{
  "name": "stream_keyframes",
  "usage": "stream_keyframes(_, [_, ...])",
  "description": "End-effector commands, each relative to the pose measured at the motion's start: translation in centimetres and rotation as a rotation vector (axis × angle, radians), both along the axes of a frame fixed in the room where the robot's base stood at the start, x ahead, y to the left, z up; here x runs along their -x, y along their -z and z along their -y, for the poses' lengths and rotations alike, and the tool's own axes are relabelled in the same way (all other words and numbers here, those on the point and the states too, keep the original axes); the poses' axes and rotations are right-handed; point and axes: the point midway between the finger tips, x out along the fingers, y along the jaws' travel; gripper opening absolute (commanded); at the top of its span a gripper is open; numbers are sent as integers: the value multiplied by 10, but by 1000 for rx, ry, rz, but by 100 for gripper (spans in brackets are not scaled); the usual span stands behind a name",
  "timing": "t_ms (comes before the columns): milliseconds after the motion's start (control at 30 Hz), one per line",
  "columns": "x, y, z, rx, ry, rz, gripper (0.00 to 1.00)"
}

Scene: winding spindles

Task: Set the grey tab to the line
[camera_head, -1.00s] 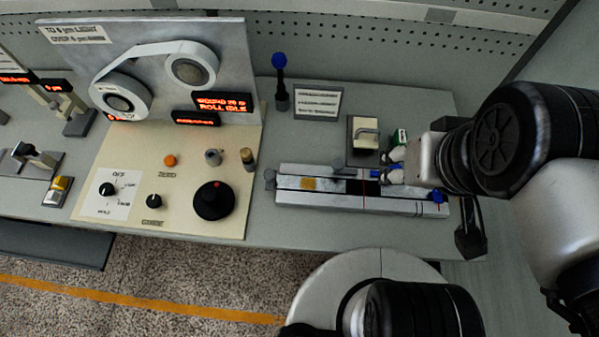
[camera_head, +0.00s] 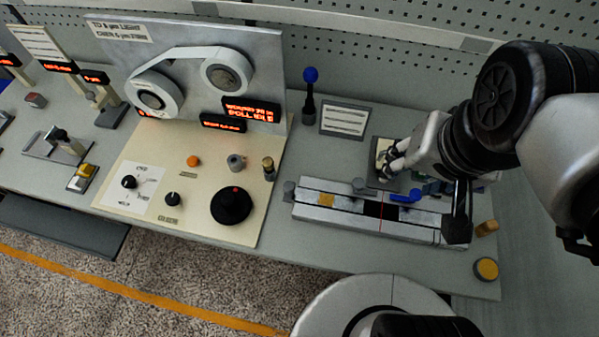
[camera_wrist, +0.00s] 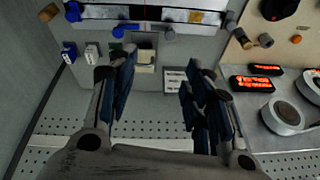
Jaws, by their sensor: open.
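The grey tab (camera_head: 358,185) sits at the back edge of a long pale rail (camera_head: 312,213), left of a thin red line (camera_head: 381,212) across a black section. In the wrist view the tab (camera_wrist: 168,34) hangs off the rail's near edge. A blue handle (camera_head: 405,196) lies on the rail right of the line, and it also shows in the wrist view (camera_wrist: 125,30), apart from the tab. My gripper (camera_head: 388,165) is behind the rail, above a plate with a pale block. In the wrist view my gripper (camera_wrist: 162,60) is open, with nothing between its fingers.
A pale block (camera_wrist: 146,60) lies below my fingers. A blue-topped post (camera_head: 310,92) and a sign card (camera_head: 343,120) stand behind the rail. A control panel (camera_head: 140,222) with knobs is at left. A yellow button (camera_head: 486,269) is at the right front.

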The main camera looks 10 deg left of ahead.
Motion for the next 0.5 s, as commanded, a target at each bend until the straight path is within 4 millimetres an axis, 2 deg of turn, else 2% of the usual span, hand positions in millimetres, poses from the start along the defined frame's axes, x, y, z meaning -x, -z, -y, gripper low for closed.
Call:
stream_keyframes(100, [-31, 11, -40, -51, 107, -92, 46])
stream_keyframes(233, [-58, 29, -89, -82, 251, -180, 46])
stream_keyframes(400, [-77, 65, -157, -83, 435, -271, 46])
stream_keyframes(500, [-80, 84, -188, -73, 521, -302, 46])
